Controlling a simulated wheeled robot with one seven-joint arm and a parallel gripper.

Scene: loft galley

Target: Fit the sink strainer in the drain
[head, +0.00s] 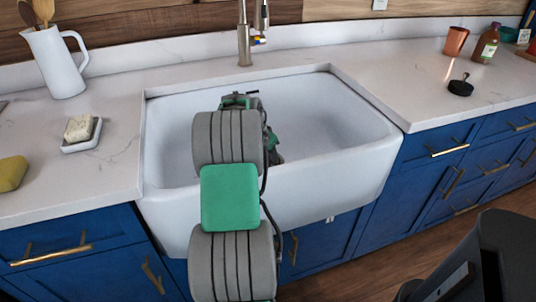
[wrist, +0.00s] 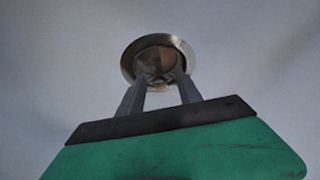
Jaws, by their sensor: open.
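In the wrist view, a round metal piece (wrist: 128,61) with a bright rim and a darker brownish inside lies on the pale sink floor. It is at the drain; I cannot tell the strainer apart from the drain fitting. My gripper (wrist: 162,76) is open, with its two fingers apart over the near part of this round piece. A small tan bit shows between the fingers, too unclear to name. In the head view my arm reaches down into the white sink (head: 330,110) and hides the gripper and the drain.
A faucet (head: 244,40) stands behind the sink. On the left counter are a white pitcher (head: 55,62), a soap dish (head: 82,146) and a yellow sponge (head: 11,173). A small black item (head: 461,88), a copper cup (head: 455,42) and a bottle (head: 486,45) stand on the right.

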